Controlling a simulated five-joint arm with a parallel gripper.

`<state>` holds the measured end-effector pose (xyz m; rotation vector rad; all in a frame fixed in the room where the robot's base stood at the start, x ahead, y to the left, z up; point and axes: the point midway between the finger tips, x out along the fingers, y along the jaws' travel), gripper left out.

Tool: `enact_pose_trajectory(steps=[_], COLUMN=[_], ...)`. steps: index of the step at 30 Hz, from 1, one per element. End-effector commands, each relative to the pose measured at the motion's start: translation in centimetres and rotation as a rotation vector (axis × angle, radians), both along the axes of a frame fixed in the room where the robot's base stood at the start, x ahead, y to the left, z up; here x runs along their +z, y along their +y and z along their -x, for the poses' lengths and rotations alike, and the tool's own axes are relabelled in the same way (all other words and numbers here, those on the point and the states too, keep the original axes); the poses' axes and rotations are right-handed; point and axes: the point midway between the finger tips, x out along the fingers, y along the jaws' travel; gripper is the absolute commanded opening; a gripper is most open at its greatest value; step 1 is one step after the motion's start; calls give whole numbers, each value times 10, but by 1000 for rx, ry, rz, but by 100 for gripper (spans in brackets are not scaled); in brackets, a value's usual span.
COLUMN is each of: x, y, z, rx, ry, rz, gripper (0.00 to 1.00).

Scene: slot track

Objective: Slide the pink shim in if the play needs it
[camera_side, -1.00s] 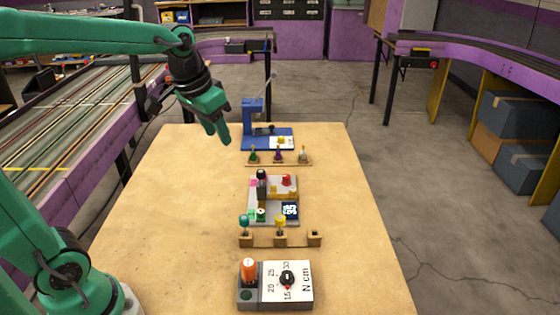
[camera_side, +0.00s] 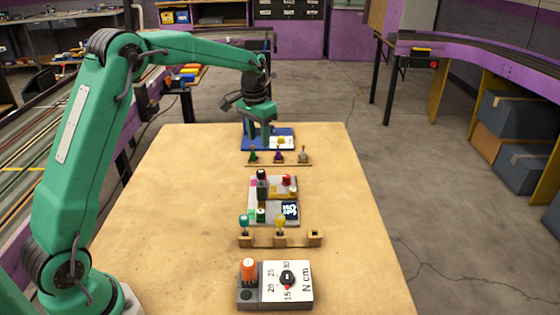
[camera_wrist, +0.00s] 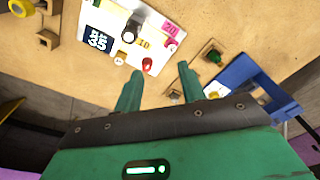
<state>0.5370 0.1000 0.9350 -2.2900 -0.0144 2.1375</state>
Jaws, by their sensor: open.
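A small pink shim (camera_side: 254,183) lies at the back left of the grey and white fixture (camera_side: 252,213). In the wrist view a pink piece marked 20 (camera_wrist: 170,28) shows beside a yellow piece marked 10 (camera_wrist: 143,43). The fixture carries a black-topped post (camera_side: 261,175), a red knob (camera_side: 286,180) and a black label reading 35 (camera_wrist: 97,40). My gripper (camera_side: 262,143) is over the blue stand at the far end of the table and partly hides it. In the wrist view my gripper (camera_wrist: 158,78) has its fingers apart with nothing between them.
A blue stand (camera_side: 286,132) is at the back. A wooden rack (camera_side: 265,162) holds green, purple and grey pegs. A second rack (camera_side: 262,240) holds teal and yellow pegs. A dial box (camera_side: 300,296) with an orange knob stands in front. The table's left half is clear.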

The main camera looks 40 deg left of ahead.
Motion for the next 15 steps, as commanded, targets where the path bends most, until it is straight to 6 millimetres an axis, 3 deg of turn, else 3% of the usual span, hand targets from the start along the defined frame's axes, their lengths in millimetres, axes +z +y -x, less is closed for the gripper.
enact_pose_trajectory(steps=[6,15], x=[-42,-61], y=[17,24], z=[-23,-33], rx=[1,0], ry=[49,69], rz=[9,13], gripper=[40,40])
